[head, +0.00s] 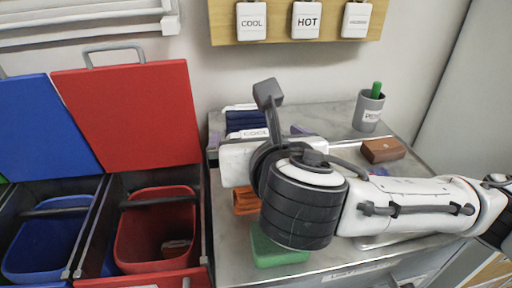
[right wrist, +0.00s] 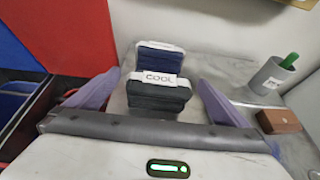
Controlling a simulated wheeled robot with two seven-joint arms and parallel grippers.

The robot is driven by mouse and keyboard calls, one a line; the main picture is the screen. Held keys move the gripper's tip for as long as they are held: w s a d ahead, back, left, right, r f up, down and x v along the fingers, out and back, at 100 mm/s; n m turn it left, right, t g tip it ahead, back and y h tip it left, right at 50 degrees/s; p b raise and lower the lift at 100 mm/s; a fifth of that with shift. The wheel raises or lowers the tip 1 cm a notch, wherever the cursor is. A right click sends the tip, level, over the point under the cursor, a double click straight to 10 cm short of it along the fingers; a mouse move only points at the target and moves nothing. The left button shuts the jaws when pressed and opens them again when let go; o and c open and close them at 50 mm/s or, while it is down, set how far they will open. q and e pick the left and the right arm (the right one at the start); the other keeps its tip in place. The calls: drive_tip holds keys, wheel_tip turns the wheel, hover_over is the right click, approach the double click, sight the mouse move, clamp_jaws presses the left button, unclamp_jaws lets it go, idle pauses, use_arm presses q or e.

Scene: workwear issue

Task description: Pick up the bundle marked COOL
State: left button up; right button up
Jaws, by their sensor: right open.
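The bundle marked COOL (right wrist: 158,92) is a dark folded stack with a white labelled band, on the grey counter. In the head view its label (head: 255,133) shows just above my right gripper, which hides most of the bundle. A navy bundle (right wrist: 158,57) with a white band lies right behind it; its label is not readable. My right gripper (right wrist: 160,82) is open, with its purple fingers apart on the left and right of the COOL bundle in the wrist view. It also shows in the head view (head: 257,134). My left gripper is not in view.
A grey cup (head: 368,112) with a green marker and a brown case (head: 383,150) stand at the right. An orange item (head: 246,201) and a green block (head: 276,247) lie in front. Red (head: 154,228) and blue (head: 45,240) bins stand left. A sign board (head: 226,30) hangs above.

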drive_tip(key=c, duration=1.1)
drive_tip(key=shift+r, duration=0.15)
